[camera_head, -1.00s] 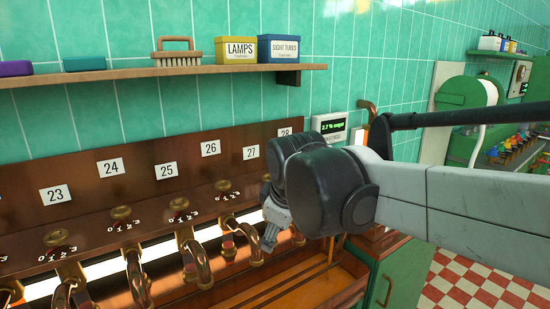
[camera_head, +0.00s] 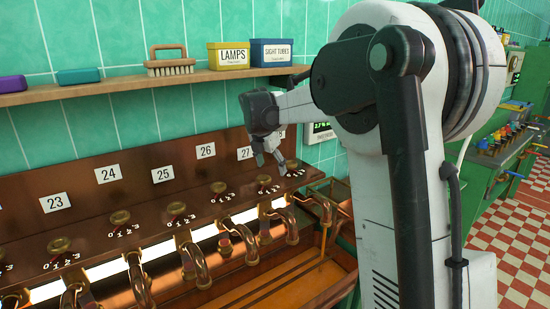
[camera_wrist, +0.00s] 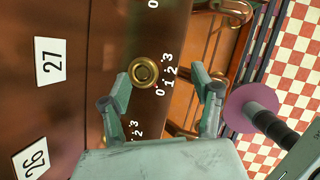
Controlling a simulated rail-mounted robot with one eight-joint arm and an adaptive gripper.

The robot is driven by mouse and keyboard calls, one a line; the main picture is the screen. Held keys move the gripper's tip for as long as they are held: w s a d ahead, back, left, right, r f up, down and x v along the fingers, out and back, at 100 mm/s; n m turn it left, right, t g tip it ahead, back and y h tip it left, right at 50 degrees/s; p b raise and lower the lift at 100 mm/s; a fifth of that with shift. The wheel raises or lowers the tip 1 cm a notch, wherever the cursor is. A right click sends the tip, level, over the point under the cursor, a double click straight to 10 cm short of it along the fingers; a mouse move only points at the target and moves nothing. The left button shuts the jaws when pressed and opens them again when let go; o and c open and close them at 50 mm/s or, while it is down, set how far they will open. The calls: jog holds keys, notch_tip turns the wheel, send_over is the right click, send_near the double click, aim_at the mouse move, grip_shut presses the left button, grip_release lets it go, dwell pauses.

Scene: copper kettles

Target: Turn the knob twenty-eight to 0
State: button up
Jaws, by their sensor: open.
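In the head view, the label for knob twenty-eight (camera_head: 281,134) is mostly covered by my gripper (camera_head: 270,160). Its number scale (camera_head: 297,174) shows at the right end of the copper panel; I cannot make out its setting. My gripper points down at the panel near knobs 27 and 28, open and empty. In the wrist view, a round brass knob (camera_wrist: 144,72), in line with the label 27 (camera_wrist: 50,61), lies beyond and between the open fingers (camera_wrist: 161,85), with no visible contact. Only part of another scale (camera_wrist: 153,4) shows at the top edge; its knob is out of view.
Other brass knobs (camera_head: 120,217) run leftward along the panel. Curved copper pipes (camera_head: 190,262) stick out below it. A shelf (camera_head: 120,84) with a brush and boxes is above.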

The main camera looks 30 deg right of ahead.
jog(key=shift+w+d+f+n, duration=0.2)
jog(key=shift+w+d+n, duration=0.2)
jog(key=shift+w, duration=0.15)
jog(key=shift+w+d+f+n, duration=0.2)
jog(key=shift+w+d+n, duration=0.15)
jog(key=shift+w, duration=0.15)
jog(key=p, duration=0.2)
send_over(290, 162)
jog(key=s+a, duration=0.2)
jog(key=shift+w+d, duration=0.2)
jog(key=shift+w, duration=0.05)
jog(key=x, duration=0.3)
jog(key=shift+f, duration=0.3)
jog(key=shift+w+d+f+p, duration=0.1)
jog(key=shift+d+f+p, duration=0.15)
jog(key=shift+f, duration=0.4)
jog(key=shift+c, duration=0.4)
jog(key=shift+a, duration=0.1)
jog(key=c, duration=1.1)
